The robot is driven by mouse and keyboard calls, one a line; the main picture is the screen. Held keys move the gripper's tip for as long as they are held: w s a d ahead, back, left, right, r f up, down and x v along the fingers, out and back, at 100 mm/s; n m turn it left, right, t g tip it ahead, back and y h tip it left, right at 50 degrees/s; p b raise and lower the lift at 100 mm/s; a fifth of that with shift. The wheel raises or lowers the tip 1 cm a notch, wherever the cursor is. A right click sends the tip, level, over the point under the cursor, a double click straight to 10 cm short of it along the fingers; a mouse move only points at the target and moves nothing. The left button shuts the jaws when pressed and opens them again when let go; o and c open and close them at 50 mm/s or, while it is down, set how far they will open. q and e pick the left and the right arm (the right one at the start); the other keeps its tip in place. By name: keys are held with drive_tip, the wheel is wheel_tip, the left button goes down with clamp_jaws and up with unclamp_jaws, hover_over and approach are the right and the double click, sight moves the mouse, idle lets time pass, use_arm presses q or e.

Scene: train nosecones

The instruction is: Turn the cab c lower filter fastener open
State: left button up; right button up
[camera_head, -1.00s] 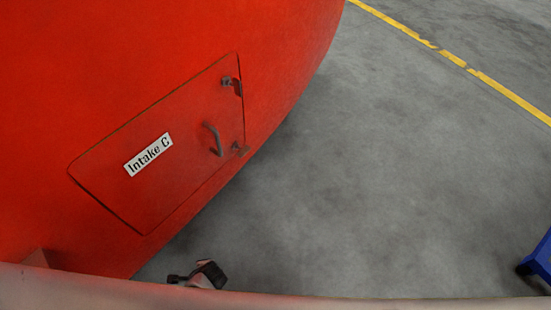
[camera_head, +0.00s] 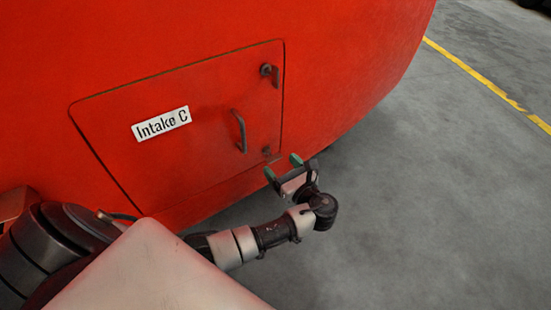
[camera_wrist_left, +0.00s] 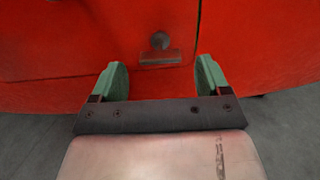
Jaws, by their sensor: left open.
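The red hatch labelled "Intake C" (camera_head: 190,105) is closed in the red nosecone. Its lower fastener (camera_head: 267,152) is a small dark knob at the lower right corner, just above my left gripper in the head view. In the left wrist view the fastener (camera_wrist_left: 160,41) shows a round knob above a flat, roughly horizontal tab. My left gripper (camera_head: 283,167) is open and empty, its green fingertips pointing at the hatch. In the wrist view the gripper (camera_wrist_left: 162,78) has the fastener ahead, between its fingers, apart from them. My right gripper is not in view.
An upper fastener (camera_head: 266,70) sits at the hatch's top right corner. A dark curved handle (camera_head: 240,131) sticks out between the two fasteners. Grey floor (camera_head: 420,210) with a yellow line (camera_head: 475,75) is clear at right.

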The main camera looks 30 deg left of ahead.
sight(273, 157)
use_arm(q)
drive_tip(key=shift+x, duration=2.2)
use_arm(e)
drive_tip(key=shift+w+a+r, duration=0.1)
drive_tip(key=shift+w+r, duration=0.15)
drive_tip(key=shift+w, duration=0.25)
use_arm(q)
drive_tip(key=shift+c, duration=0.2)
drive_tip(key=c, duration=0.9)
